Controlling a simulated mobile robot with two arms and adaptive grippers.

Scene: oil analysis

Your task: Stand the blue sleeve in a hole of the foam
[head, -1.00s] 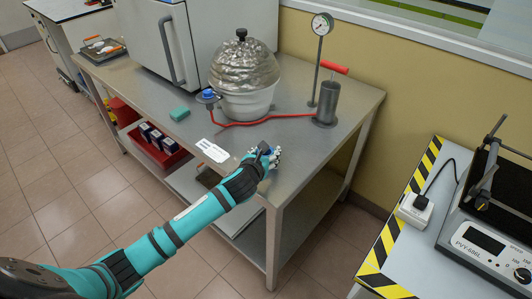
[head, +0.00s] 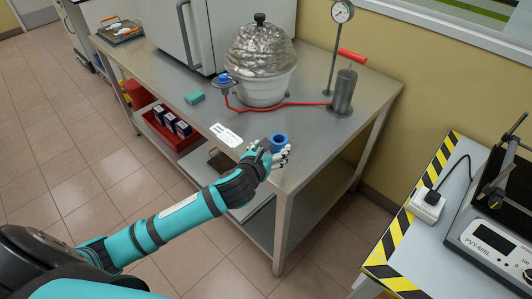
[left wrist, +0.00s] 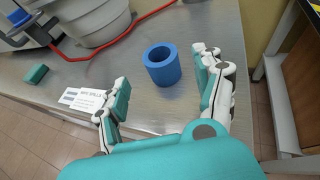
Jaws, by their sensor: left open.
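The blue sleeve (head: 279,142) is a short, thick ring standing upright on the grey metal table near its front edge. It also shows in the left wrist view (left wrist: 163,64), its open top facing up. My left gripper (head: 270,153) is open and empty at the table's front edge, just short of the sleeve. In the left wrist view its fingers (left wrist: 161,78) are spread to either side, and the sleeve stands beyond and between the tips, with no clear contact. I make out no foam with holes in either view. My right gripper is out of view.
A white label card (head: 226,134) and a teal block (head: 194,97) lie left of the sleeve. Behind it are a foil-topped white vessel (head: 262,90), a red hose (head: 300,104) and a hand pump (head: 343,92). A striped-edge bench (head: 400,235) stands at the right.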

